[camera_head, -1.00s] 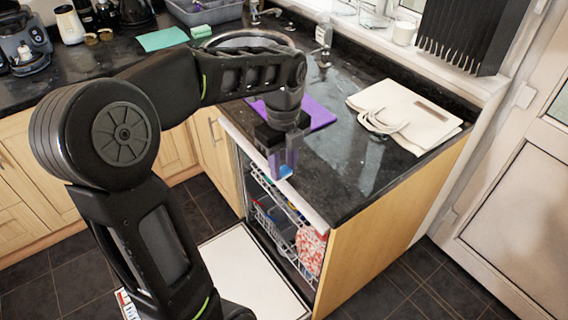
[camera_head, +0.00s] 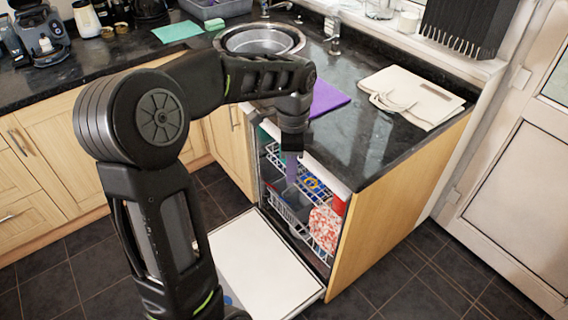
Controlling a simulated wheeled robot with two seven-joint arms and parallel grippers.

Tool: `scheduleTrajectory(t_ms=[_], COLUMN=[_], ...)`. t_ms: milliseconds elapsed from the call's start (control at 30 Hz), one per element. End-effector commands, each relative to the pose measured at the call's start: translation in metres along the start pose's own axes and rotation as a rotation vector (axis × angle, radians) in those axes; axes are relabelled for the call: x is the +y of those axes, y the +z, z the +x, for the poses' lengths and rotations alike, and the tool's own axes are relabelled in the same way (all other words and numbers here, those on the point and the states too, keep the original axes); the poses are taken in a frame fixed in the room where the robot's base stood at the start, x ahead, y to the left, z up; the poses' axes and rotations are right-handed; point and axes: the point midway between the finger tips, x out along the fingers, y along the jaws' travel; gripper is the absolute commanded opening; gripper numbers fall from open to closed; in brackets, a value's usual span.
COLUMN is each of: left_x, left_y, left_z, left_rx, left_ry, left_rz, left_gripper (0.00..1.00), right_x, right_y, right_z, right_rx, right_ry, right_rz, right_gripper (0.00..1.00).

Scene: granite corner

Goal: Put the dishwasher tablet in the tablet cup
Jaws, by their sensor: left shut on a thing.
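My left gripper (camera_head: 291,166) points down in front of the open dishwasher, near the worktop's front edge. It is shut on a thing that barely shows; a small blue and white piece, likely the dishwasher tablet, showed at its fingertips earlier. The dishwasher door (camera_head: 262,268) is folded down flat, its pale inner face up. A small bluish round spot (camera_head: 228,300) lies on the door beside my arm; I cannot tell whether it is the tablet cup. My right gripper is out of view.
Dishwasher racks (camera_head: 292,205) hold a red-and-white patterned item (camera_head: 325,226) and other dishes. Above them is the dark worktop (camera_head: 360,135) with a purple cloth (camera_head: 326,98), a cream bag (camera_head: 412,95) and a sink (camera_head: 262,40). The door's middle is clear.

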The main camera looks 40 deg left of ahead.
Motion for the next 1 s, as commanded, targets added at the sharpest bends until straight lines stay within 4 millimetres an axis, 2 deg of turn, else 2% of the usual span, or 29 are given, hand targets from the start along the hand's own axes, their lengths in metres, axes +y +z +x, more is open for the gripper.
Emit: scheduleTrajectory(t_ms=[167,333,500,600,767,1000], left_x=[-0.008,-0.006,0.022,0.041,0.056,0.058], left_y=[-0.023,-0.065,-0.11,-0.125,-0.134,-0.135], left_z=[0.029,0.086,0.153,0.178,0.196,0.198], left_rx=[-0.007,-0.015,-0.01,-0.003,0.004,0.005], left_ry=[0.001,-0.003,-0.004,-0.001,0.003,0.003], left_rz=[-0.303,-0.69,-0.927,-0.957,-0.96,-0.961], left_gripper=[0.0,0.0,0.0,0.0,0.0,0.0], right_x=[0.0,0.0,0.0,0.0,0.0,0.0], right_y=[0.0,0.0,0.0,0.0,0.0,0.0], right_z=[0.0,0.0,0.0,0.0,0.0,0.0], right_rx=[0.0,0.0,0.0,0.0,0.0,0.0], right_ry=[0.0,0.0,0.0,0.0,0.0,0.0], right_rz=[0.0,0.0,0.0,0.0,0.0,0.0], right_gripper=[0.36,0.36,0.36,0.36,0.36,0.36])
